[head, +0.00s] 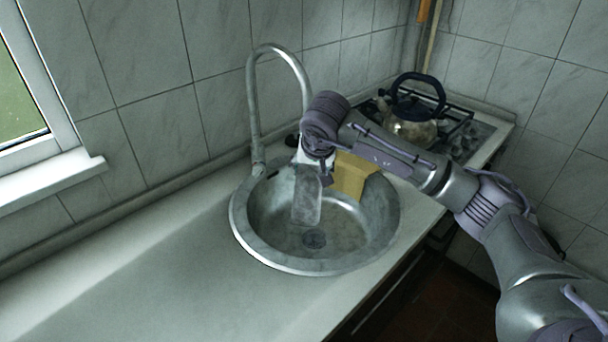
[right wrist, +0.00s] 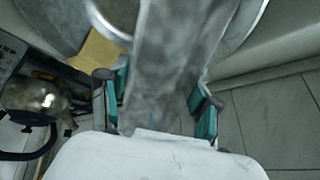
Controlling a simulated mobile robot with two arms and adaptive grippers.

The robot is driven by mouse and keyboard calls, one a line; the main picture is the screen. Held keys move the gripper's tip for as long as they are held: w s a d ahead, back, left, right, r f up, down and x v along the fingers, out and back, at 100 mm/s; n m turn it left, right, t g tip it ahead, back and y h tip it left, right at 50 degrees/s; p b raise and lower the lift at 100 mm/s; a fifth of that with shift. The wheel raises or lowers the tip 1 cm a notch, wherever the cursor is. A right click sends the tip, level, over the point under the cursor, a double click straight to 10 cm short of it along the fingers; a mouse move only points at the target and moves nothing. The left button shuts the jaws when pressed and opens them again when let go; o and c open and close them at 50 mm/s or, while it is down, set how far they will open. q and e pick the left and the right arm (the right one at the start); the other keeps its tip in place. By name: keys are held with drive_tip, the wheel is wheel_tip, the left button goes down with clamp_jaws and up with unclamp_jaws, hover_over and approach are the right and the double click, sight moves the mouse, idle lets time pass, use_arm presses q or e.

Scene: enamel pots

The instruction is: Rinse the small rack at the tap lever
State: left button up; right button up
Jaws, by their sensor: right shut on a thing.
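My right gripper (head: 314,172) is over the back of the round metal sink (head: 243,231), pointing down. It is shut on a grey, flat, long piece, which I take for the small rack (head: 306,203); this hangs above the basin, near the drain. In the right wrist view the rack (right wrist: 168,62) runs between the teal-padded fingers of the right gripper (right wrist: 158,105). The tap (head: 254,110) is a tall curved pipe at the sink's back left; its spout end is hidden behind my right arm. I cannot make out the lever clearly. My left gripper is out of view.
A kettle (head: 410,127) with a dark handle stands on the stove (head: 470,139) at right. The counter (head: 150,270) left of the sink is clear. A tiled wall and window border the back.

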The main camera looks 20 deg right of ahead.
sight(319, 210)
drive_tip(key=shift+a, duration=0.25)
drive_tip(key=shift+w+a, duration=0.15)
drive_tip(key=shift+a, duration=0.25)
drive_tip(key=shift+d, duration=0.15)
drive_tip(key=shift+d, duration=0.5)
drive_tip(key=shift+s, duration=0.2)
drive_tip(key=shift+s+a+b, duration=0.25)
drive_tip(key=shift+s+a, duration=0.05)
drive_tip(key=shift+s, duration=1)
drive_tip(key=shift+s+a+b, duration=0.3)
drive_tip(key=shift+s, duration=1)
drive_tip(key=shift+s+a+b, duration=0.25)
drive_tip(key=shift+s+a, duration=0.05)
drive_tip(key=shift+s, duration=1)
drive_tip(key=shift+r, duration=0.1)
